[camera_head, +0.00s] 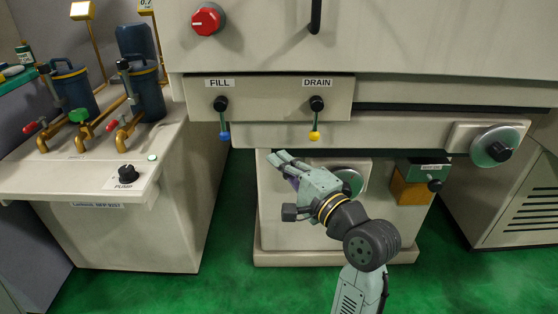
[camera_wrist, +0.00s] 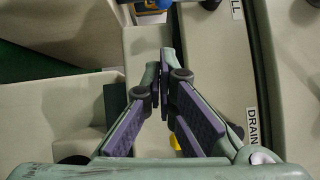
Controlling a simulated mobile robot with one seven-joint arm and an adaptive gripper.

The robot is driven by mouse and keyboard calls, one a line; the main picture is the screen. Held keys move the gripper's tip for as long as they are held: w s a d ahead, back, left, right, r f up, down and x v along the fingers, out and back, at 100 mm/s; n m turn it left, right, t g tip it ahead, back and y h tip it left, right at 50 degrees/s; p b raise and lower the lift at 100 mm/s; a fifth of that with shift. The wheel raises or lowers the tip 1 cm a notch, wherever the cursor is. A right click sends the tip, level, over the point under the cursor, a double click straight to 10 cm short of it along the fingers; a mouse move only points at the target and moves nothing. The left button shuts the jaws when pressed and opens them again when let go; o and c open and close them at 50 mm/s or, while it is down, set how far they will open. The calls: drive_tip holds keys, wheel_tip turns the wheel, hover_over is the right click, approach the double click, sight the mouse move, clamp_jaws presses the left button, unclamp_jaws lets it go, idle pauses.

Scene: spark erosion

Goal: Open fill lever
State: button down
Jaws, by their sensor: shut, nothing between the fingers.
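The fill lever (camera_head: 223,121) hangs straight down under the FILL label on the machine's front panel. It has a black pivot knob at the top and a blue tip. The drain lever (camera_head: 316,121) hangs the same way to its right, with a yellow tip. My gripper (camera_head: 277,157) is below the panel, between the two levers from side to side, lower than their tips and apart from both. In the wrist view my gripper's fingers (camera_wrist: 165,65) are together and empty. The yellow tip (camera_wrist: 174,142) partly shows between them there.
The DRAIN label (camera_wrist: 251,127) and FILL label (camera_wrist: 237,9) are on the right in the wrist view. A red knob (camera_head: 207,19) sits above. A pump bench (camera_head: 70,180) with pipes stands at left. A round dial (camera_head: 494,147) is at right. Green floor separates bench and machine.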

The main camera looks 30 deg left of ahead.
sight(223, 120)
drive_tip(key=w+a+p, duration=0.1)
drive_tip(key=a, duration=0.9)
drive_tip(key=shift+r+p, duration=0.3)
drive_tip(key=shift+r, duration=0.15)
drive_tip(key=shift+s+a+f+m, duration=0.1)
drive_tip(key=shift+a+f+m, duration=0.05)
drive_tip(key=shift+a+m, duration=0.15)
